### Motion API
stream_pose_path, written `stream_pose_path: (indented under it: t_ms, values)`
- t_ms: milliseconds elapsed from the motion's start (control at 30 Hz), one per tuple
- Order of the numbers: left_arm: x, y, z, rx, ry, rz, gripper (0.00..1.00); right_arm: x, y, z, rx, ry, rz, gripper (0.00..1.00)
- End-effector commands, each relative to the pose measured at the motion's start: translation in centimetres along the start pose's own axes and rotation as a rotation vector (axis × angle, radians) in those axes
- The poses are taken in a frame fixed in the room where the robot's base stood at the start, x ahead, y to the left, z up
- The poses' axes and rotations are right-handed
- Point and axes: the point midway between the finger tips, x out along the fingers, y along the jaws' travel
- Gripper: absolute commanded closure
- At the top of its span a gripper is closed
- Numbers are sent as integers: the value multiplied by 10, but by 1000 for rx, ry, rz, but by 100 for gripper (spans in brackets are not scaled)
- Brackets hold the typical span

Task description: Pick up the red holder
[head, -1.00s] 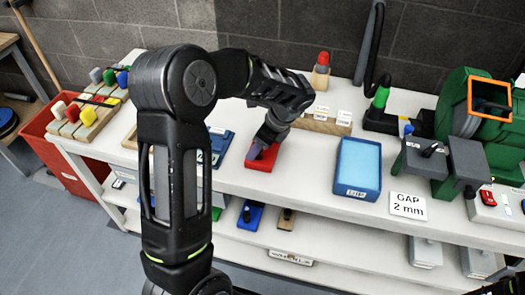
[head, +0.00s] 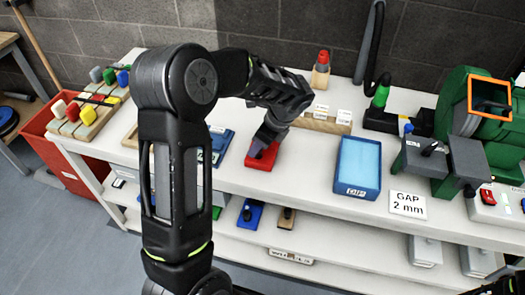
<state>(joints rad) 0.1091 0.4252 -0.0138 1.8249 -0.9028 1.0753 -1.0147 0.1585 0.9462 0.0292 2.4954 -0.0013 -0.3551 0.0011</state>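The red holder (head: 262,161) lies on the white tabletop, left of the blue tray. My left arm reaches over the table from the left, and its gripper (head: 263,145) points down at the holder, with its fingertips at or just over the holder's upper side. The gripper body covers part of the holder, and the finger gap is too small and hidden to judge. I cannot tell whether the fingers touch it. The holder rests on the table. My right gripper does not show; only a dark piece is at the bottom right corner.
A blue tray (head: 344,190) stands right of the holder, with a "GAP 2 mm" card (head: 408,205) beside it. A wooden block (head: 320,124) is behind. A green machine (head: 455,110) fills the right. A blue piece (head: 223,142) lies left, partly behind my arm.

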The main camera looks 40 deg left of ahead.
Motion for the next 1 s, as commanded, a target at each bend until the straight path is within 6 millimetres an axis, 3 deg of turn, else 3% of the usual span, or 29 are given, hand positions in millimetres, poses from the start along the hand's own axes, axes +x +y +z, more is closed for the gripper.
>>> stream_pose_path:
  t_ms: [333,1000]
  values:
    - [0,0,0,0,0,0,100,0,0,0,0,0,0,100]
    - [0,0,0,0,0,0,100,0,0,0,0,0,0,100]
